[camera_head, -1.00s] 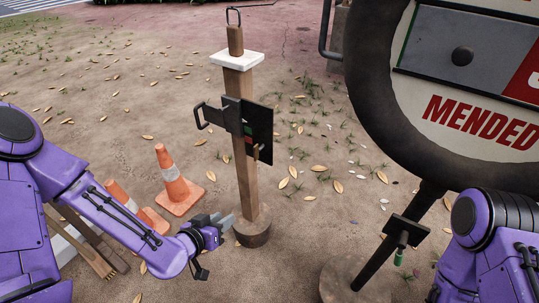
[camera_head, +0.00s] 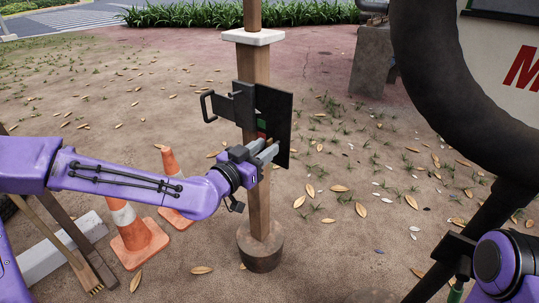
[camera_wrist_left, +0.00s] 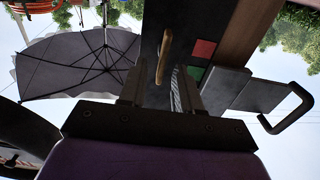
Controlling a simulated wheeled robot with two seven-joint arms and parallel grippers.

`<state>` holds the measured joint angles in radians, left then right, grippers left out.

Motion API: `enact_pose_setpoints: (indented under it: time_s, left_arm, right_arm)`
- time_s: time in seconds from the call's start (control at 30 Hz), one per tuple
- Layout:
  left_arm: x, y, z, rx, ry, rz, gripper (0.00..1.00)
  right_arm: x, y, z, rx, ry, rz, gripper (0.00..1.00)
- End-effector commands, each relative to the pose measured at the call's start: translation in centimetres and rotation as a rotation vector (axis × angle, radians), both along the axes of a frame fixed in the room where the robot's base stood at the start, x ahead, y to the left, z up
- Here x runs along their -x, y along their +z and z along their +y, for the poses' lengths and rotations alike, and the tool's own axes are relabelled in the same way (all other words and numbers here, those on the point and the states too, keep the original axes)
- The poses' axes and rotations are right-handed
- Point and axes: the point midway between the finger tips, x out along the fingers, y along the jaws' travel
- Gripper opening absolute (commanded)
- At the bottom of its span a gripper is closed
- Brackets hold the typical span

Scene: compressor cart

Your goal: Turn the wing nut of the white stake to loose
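The white stake (camera_head: 258,200) is a wooden post with a white collar (camera_head: 252,36), standing upright in a round base. A dark plate (camera_head: 275,110) with a handled bracket (camera_head: 226,105) is fixed to it. The tan wing nut (camera_wrist_left: 163,55) sits on the plate, beside a red patch (camera_wrist_left: 204,48) and a green patch (camera_wrist_left: 195,72). My left gripper (camera_head: 271,150) is at the plate's lower part. In the left wrist view its fingers (camera_wrist_left: 160,88) are apart, with the wing nut's near end between them; contact cannot be told.
Leaf-strewn ground between stake and sign is clear.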

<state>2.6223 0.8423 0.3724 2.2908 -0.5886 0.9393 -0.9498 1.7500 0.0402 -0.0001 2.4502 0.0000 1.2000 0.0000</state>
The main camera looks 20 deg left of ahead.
Motion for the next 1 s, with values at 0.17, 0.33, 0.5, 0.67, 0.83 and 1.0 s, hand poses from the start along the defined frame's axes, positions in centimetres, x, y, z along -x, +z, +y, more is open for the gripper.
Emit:
enact_pose_setpoints:
  time_s: [0.17,0.33,0.5,0.67,0.83,1.0]
  left_arm:
    - [-2.1,-0.2,-0.7,0.0,0.001,0.001,0.33]
    - [-2.6,0.0,-0.9,0.002,0.002,0.001,0.33]
    - [-2.5,0.0,-0.9,0.002,0.002,0.001,0.23]
    - [-2.5,0.0,-0.8,0.002,0.002,0.001,0.0]
    - [-2.5,0.0,-0.8,0.007,0.002,0.002,0.0]
    - [-2.5,0.0,-0.7,0.042,0.002,0.016,0.0]
  right_arm:
    - [0.0,-0.7,0.0,0.0,0.0,0.0,0.43]
    - [0.0,-0.7,0.0,0.0,0.0,0.0,0.43]
    - [0.0,-0.7,0.0,0.0,0.0,0.0,0.43]
    - [0.0,-0.7,0.0,0.0,0.0,0.0,0.43]
    - [0.0,-0.7,0.0,0.0,0.0,0.0,0.43]
    - [0.0,-0.5,0.0,0.0,0.0,0.0,0.43]
